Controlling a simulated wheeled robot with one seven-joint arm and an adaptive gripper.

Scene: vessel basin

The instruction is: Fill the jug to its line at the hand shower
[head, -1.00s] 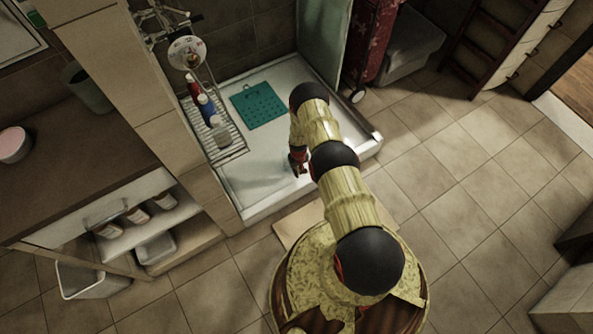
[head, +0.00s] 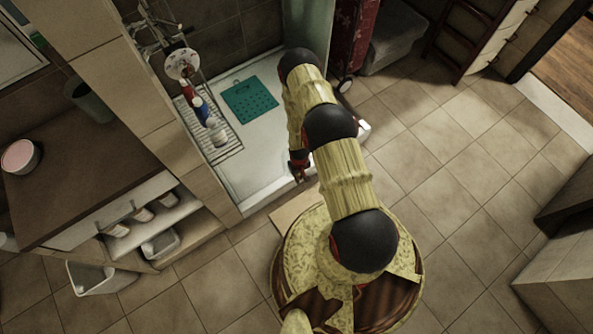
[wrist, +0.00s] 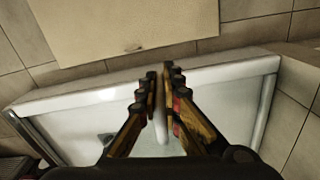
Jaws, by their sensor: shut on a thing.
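My gripper (head: 298,168) hangs over the front rim of the white shower tray (head: 262,185) in the head view. In the wrist view my gripper (wrist: 160,82) is shut on a pale, see-through upright piece (wrist: 161,122), which looks like part of the jug. My fingers and wrist hide most of it, and no fill line or water level shows. A round white disc on chrome fittings, likely the hand shower (head: 182,65), is at the back left of the tray, well away from my gripper.
A wire rack (head: 226,152) with red, blue and white bottles stands along the tray's left side. A teal mat (head: 250,100) lies in the tray. A glass panel (head: 308,30) stands behind. A beige mat (wrist: 110,25) lies before the tray. Open floor is at right.

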